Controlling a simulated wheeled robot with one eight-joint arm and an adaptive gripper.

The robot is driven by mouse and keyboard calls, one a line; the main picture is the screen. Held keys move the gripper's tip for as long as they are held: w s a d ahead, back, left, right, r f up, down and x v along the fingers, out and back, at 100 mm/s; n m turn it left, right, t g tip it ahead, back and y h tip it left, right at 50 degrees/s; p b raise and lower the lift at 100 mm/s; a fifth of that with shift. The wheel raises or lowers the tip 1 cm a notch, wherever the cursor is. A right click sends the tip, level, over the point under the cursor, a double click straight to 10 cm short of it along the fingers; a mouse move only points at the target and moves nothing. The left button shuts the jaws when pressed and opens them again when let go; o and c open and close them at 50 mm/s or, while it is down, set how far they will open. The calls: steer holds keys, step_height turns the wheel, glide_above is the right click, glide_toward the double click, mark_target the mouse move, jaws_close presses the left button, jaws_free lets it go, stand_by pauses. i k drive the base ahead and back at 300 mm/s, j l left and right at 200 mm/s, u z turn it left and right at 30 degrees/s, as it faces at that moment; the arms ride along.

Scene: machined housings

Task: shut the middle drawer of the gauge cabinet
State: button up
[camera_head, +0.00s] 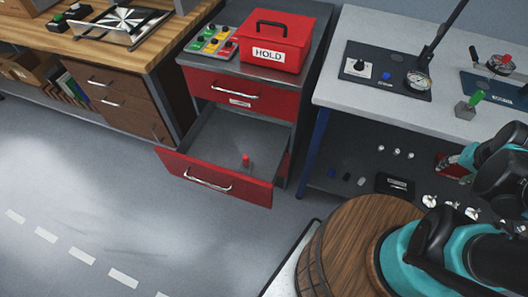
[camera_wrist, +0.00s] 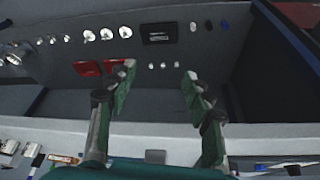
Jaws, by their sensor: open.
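The gauge cabinet (camera_head: 291,103) is grey with red drawer fronts and stands between two benches in the head view. Its top drawer (camera_head: 262,98) is shut. The drawer below it (camera_head: 237,188) is pulled far out, with a silver handle on its front and a small red object (camera_head: 246,161) inside. Anything below this drawer is hidden by it. My gripper (camera_wrist: 158,78) is open and empty in the wrist view, its two green fingers apart in front of the right bench's lower shelf. It is well to the right of the open drawer and not touching it.
A red HOLD box (camera_head: 285,48) and a button panel (camera_head: 212,41) sit on the cabinet top. A wooden barrel (camera_head: 340,240) stands in front, right of the drawer. The right bench (camera_head: 335,78) holds gauges. The floor (camera_head: 105,165) left of the drawer is clear.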

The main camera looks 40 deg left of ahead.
mark_target(210, 154)
steer(key=u, duration=0.85)
steer(key=j+u, duration=0.1)
steer(key=u, duration=1.2)
steer(key=i+u, duration=0.1)
steer(key=u, duration=0.35)
steer(key=k+l+u, duration=0.4)
steer(key=k+l, duration=0.2)
steer(key=k, duration=0.1)
